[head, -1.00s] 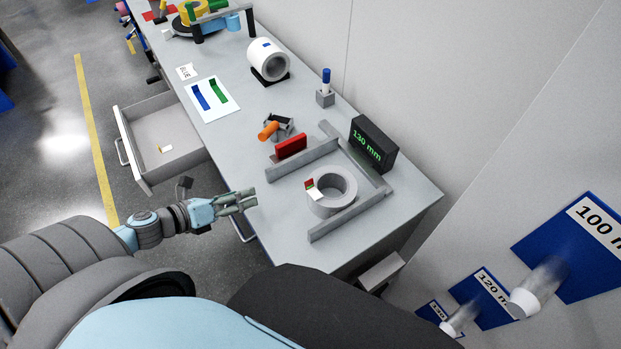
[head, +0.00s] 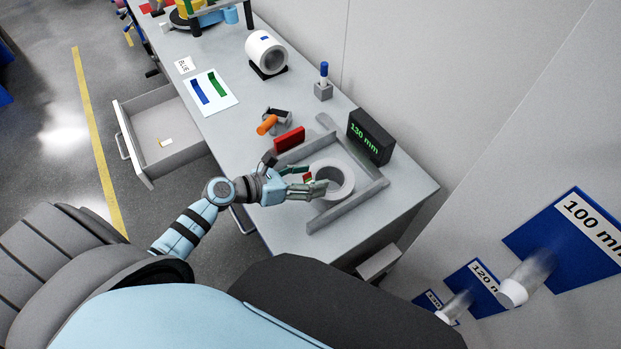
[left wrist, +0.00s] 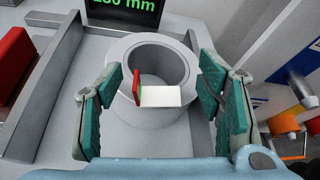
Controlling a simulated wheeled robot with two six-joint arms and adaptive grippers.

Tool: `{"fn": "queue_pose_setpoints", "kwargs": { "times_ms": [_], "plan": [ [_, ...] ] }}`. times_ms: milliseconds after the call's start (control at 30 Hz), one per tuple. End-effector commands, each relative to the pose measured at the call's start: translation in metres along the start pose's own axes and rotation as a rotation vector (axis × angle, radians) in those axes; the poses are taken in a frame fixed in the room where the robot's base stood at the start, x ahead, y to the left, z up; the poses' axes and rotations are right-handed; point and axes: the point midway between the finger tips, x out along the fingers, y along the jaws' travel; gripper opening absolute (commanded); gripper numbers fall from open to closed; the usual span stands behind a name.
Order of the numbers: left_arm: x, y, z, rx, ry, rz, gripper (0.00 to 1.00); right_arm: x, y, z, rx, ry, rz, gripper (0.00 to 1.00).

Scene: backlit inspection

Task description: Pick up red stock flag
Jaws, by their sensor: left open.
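The red stock flag (left wrist: 137,85) is a small red upright piece with a green edge, beside a white label piece (left wrist: 161,96) at the near rim of a grey roll (left wrist: 158,52). In the head view the flag (head: 307,177) is partly hidden by my gripper. The roll (head: 337,178) lies inside a grey metal frame on the table. My left gripper (head: 308,183) is open at the roll's left side. In the left wrist view its green-padded fingers (left wrist: 163,100) stand apart on both sides of the flag, not touching it. My right gripper is not in view.
A black display (head: 371,137) reading 130 mm stands behind the frame (head: 350,212). A red block (head: 289,139) and an orange-handled tool (head: 268,125) lie beyond the gripper. An open drawer (head: 165,142) juts out at left. The table's near corner is clear.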

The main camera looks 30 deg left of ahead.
Motion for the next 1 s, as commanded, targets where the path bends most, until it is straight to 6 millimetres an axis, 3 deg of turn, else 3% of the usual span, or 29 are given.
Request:
{"fn": "queue_pose_setpoints", "kwargs": {
  "times_ms": [100,267,500,867,1000],
  "plan": [
    [0.012,0.000,-0.002,-0.002,0.001,0.001,0.61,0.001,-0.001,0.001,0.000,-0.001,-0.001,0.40],
    [0.013,0.000,-0.003,-0.001,0.002,0.001,0.61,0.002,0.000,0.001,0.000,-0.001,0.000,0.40],
    [0.012,0.000,-0.003,0.000,0.002,0.001,0.28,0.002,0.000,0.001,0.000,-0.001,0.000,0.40],
    [0.012,0.000,-0.002,0.000,0.002,0.001,0.25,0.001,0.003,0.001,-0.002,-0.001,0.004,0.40],
    [0.008,-0.002,0.008,0.002,0.001,0.000,0.25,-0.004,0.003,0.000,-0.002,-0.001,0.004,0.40]
  ]
}}
